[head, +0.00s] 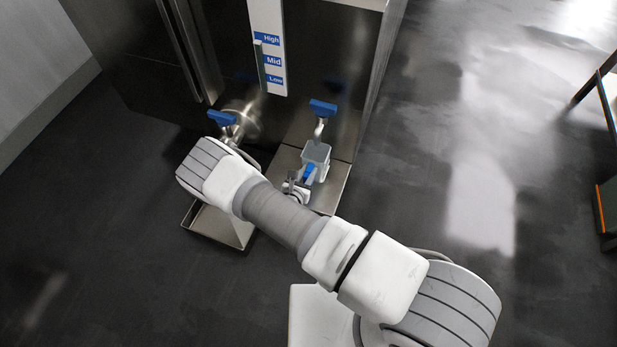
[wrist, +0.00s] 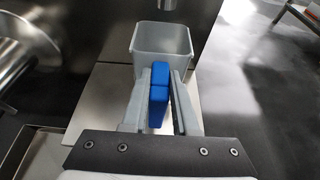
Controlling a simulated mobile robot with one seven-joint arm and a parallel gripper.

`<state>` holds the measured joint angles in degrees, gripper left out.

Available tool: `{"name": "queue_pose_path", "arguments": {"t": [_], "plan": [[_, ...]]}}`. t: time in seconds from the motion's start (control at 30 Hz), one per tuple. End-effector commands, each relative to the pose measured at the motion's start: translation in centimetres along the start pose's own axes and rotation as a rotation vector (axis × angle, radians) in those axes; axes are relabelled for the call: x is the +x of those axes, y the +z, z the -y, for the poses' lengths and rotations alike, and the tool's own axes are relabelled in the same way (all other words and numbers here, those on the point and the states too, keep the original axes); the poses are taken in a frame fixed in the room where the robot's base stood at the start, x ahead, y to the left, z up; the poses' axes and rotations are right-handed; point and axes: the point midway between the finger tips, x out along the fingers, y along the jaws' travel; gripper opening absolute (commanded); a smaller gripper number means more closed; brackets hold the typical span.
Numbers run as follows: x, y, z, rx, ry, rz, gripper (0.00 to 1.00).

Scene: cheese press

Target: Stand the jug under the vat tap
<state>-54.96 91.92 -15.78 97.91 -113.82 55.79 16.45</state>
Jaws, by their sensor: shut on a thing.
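The jug (head: 317,153) is a small grey square-sided vessel with a blue handle (head: 309,173). In the wrist view the jug (wrist: 163,42) is open-topped, looks empty and appears upright. My gripper (wrist: 160,92) is shut on its blue handle (wrist: 158,95); in the head view my gripper (head: 303,182) is partly hidden by my arm. The vat tap (head: 321,120) has a blue lever and stands just above and behind the jug. Its spout (wrist: 171,5) shows at the top of the wrist view, near the jug's far rim. I cannot tell whether the jug's base touches the steel ledge.
The steel vat (head: 340,60) carries a gauge strip (head: 268,50) marked High, Mid and Low. A larger valve with a blue lever (head: 221,117) is at the left, above a steel tray (head: 228,226). A flat steel ledge (head: 333,185) lies below the jug.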

Motion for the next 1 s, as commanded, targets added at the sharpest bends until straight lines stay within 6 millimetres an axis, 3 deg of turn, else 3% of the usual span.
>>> {"name": "queue_pose_path", "arguments": {"t": [0.03,0.23,0.63,0.67,0.8,1.0], "plan": [[0.7,0.2,0.0,0.002,-0.002,0.003,0.00],[1.9,-3.0,0.0,0.000,0.000,0.001,0.00],[2.0,-3.4,0.0,0.001,-0.001,0.002,0.00],[2.0,-3.4,0.0,0.001,-0.001,0.001,0.29],[1.9,-3.3,0.0,0.001,-0.001,0.001,0.54],[1.9,-3.3,0.0,0.001,-0.001,0.001,0.57]]}}
